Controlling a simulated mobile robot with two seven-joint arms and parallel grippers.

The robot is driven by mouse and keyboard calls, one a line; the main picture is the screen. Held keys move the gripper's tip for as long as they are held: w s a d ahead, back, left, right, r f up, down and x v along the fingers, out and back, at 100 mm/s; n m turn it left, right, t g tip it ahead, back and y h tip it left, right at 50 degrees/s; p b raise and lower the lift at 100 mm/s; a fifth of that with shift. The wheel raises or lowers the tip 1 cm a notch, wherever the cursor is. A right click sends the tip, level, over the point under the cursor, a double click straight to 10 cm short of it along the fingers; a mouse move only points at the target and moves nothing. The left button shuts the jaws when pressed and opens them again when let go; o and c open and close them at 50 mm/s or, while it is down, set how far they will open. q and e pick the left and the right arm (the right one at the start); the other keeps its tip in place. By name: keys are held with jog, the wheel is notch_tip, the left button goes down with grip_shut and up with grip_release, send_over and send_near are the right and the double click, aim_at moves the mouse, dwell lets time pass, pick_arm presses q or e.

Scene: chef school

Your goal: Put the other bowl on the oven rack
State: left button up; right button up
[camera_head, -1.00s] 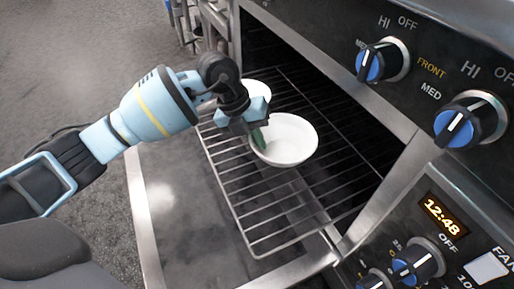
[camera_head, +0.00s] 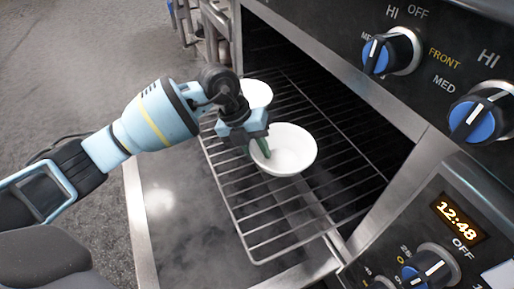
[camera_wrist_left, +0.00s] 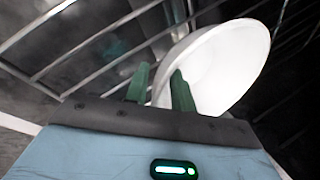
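A white bowl (camera_head: 291,150) is at the front of the oven rack (camera_head: 262,258), over its wires; I cannot tell whether it rests fully on them. My left gripper (camera_head: 260,149) is at its left rim, with one green finger inside the bowl and the other outside. The left wrist view shows the bowl (camera_wrist_left: 228,70) with its wall between the fingers (camera_wrist_left: 160,88), and the gripper appears shut on it. A second white bowl (camera_head: 258,92) stands farther back on the rack, partly hidden by my left gripper. My right gripper is not in view.
The rack is pulled partly out over the open oven door (camera_head: 185,225). The control panel with blue knobs (camera_head: 478,120) and a clock display (camera_head: 457,216) is at the right. The rack's front part and right side are bare.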

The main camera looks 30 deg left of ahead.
pick_arm(q)
jog(key=shift+r, duration=0.1)
jog(key=p+v, duration=0.4)
jog(key=v, duration=0.8)
jog(key=shift+p, duration=0.3)
dwell(0.6)
jog(key=shift+c, duration=0.5)
